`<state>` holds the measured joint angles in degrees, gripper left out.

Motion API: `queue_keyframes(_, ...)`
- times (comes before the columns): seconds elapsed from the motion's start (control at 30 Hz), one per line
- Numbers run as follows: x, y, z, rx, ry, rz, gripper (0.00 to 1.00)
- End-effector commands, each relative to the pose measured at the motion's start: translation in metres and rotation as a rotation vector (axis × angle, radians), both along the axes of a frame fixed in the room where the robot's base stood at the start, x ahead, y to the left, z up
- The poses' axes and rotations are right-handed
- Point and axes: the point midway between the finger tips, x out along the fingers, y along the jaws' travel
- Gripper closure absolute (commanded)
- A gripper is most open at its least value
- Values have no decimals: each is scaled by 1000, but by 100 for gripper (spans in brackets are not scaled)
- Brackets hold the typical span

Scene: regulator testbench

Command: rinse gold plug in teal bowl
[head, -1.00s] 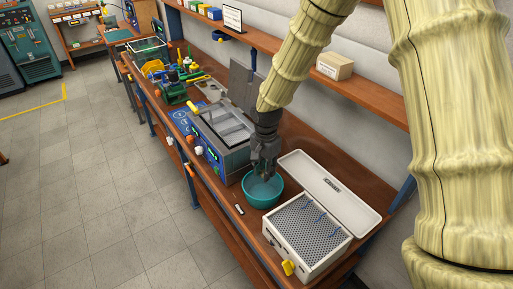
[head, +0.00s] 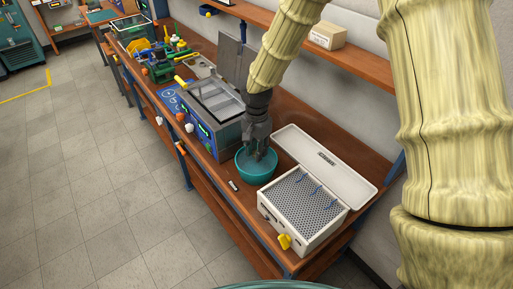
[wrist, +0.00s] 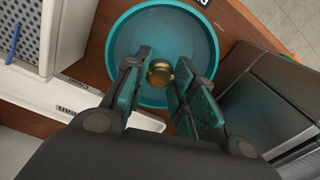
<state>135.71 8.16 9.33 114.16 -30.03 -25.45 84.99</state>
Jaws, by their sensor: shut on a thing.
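The teal bowl (head: 256,174) stands on the wooden bench in the head view, between the blue-sided bath and the perforated box. My gripper (head: 259,152) points down into the bowl. In the wrist view the bowl (wrist: 204,38) lies under my gripper (wrist: 158,78), and its fingers reach inside the rim. The round gold plug (wrist: 160,71) shows between the fingers, and my gripper is shut on it. In the head view the plug is hidden by the gripper and the bowl's wall. I cannot tell whether the plug touches the bowl's bottom.
A blue-sided bath (head: 206,128) with an open lid stands left of the bowl. A white box with a perforated top (head: 302,207) is to the right, with a long white tray (head: 322,160) behind it. A small label (head: 234,185) lies by the bench's front edge.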

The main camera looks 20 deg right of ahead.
Motion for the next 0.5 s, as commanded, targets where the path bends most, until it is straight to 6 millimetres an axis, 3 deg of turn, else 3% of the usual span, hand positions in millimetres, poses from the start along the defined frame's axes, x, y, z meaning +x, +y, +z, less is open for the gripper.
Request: queue_keyframes(0.5,1,1,-42,-1,1,3,98)
